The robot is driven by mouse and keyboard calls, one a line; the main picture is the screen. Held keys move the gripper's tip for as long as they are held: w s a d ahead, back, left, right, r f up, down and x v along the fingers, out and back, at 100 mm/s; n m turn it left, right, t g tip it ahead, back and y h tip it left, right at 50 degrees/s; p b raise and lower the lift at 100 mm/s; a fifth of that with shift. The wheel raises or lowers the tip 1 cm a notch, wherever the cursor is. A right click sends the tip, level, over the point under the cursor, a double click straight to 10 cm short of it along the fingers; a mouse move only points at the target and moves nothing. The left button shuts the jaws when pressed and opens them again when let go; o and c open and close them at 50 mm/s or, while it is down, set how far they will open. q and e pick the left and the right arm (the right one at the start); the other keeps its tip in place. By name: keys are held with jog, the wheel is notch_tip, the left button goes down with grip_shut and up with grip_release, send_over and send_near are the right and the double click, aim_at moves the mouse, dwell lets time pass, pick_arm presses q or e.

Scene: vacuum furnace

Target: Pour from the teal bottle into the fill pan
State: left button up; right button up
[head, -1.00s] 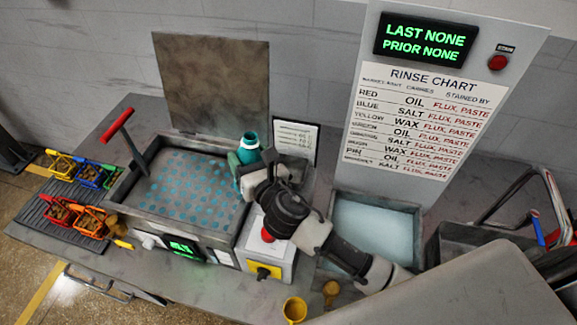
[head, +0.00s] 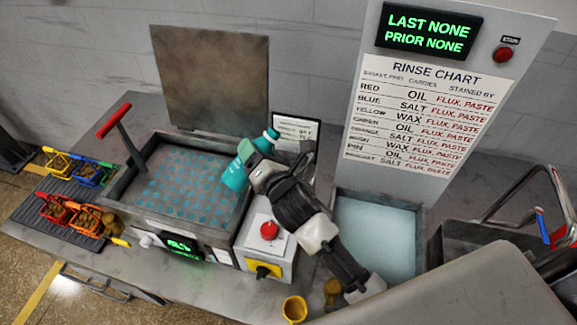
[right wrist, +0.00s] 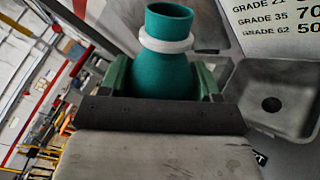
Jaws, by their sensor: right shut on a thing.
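My right gripper (head: 246,156) is shut on the teal bottle (head: 236,177) above the right rim of the dotted tank. The bottle is tilted, its neck leaning to the upper right and its base to the lower left. In the right wrist view the bottle (right wrist: 165,75) shows its open mouth and white collar between the green fingers. A grey pan (right wrist: 255,95) with a dark round hole lies right of the bottle there; it looks like the fill pan. In the head view the arm and bottle mostly hide that spot. No liquid stream shows. My left gripper is not in view.
The tank (head: 150,205) has a raised back panel (head: 215,75) and a red-handled lever (head: 114,122). A control box with a red button (head: 269,230) stands in front. Small baskets (head: 85,215) are at left. A water basin (head: 375,240) and rinse chart (head: 425,120) are at right.

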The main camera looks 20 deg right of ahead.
jog(key=shift+s+a+f+m+b, duration=0.15)
jog(key=shift+f+m+b, duration=0.25)
jog(key=shift+m+b, duration=0.45)
jog(key=shift+w+a+f+m+b, duration=0.15)
jog(key=shift+f+m+b, duration=0.25)
jog(key=shift+m+b, duration=0.4)
jog(key=shift+s+a+f+m+b, duration=0.1)
jog(key=shift+f+m+b, duration=0.2)
jog(key=shift+m+b, duration=0.2)
jog(key=shift+f+m+b, duration=0.25)
jog(key=shift+b, duration=0.15)
jog(key=shift+r, duration=0.25)
jog(key=shift+d+r+m+p, duration=0.15)
jog(key=shift+d+m+p, duration=0.1)
jog(key=shift+m+p, duration=0.25)
jog(key=shift+a, duration=0.45)
jog(key=shift+r+m+p, duration=0.2)
jog(key=shift+m+p, duration=0.2)
jog(key=shift+p, duration=0.1)
